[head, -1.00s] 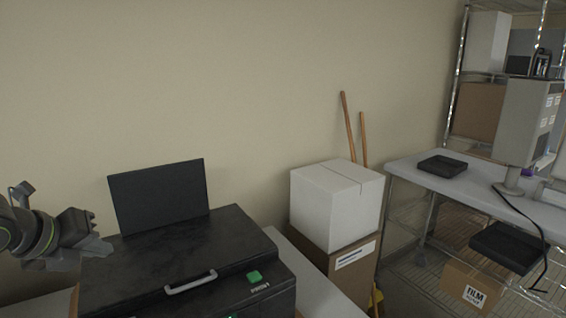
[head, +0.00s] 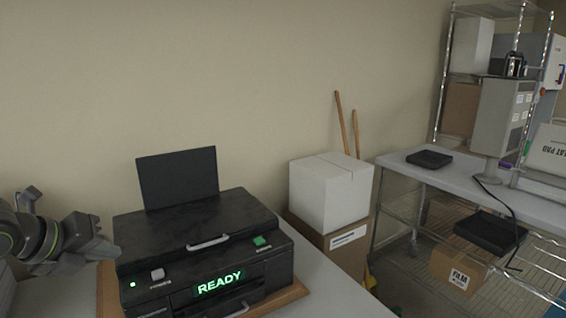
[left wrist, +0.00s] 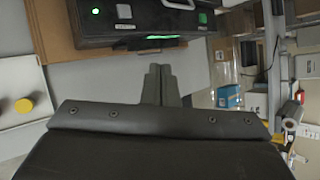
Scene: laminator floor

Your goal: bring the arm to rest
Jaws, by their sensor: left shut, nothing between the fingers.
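My left gripper (head: 108,250) shows at the left edge of the head view, just left of the black laminator (head: 205,240). Its fingers are closed together with nothing between them. In the left wrist view the shut fingers (left wrist: 158,84) point toward the laminator's front (left wrist: 130,22), with a gap of table between them. The laminator's display reads READY in green, and a green light glows at its left. My right gripper is in neither view.
The laminator sits on a brown board (head: 285,298) on a pale table (head: 335,290). A white box (head: 328,195) stands on a cardboard box (head: 345,250) to the right. A wire shelf with a grey worktop (head: 455,180) stands further right. A yellow knob (left wrist: 24,106) shows in the left wrist view.

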